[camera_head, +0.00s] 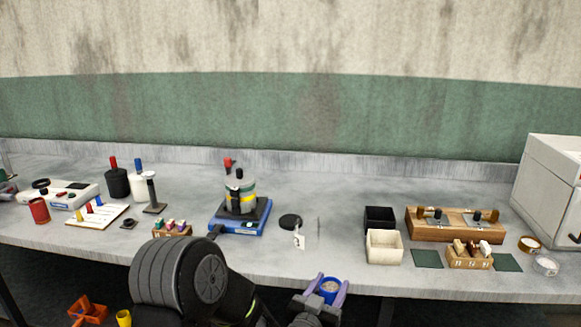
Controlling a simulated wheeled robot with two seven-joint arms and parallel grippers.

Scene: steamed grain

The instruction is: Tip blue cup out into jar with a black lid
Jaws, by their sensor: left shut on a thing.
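The blue cup (328,296) is upright at the front edge of the table, with pale tan contents showing in its mouth. My left gripper (329,288) is shut on it, one purple finger on each side. A jar (239,188) with a black knob on top, clear with a yellow band, stands on a blue-based device (240,222) left of the cup and further back. A flat black disc (290,222) lies on the table between them; I cannot tell whether it is a lid. My right gripper is not in view.
A black box (379,218) and a cream box (384,246) stand to the right of the disc. A wooden rack (455,224) stands further right. The table behind the black disc is clear.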

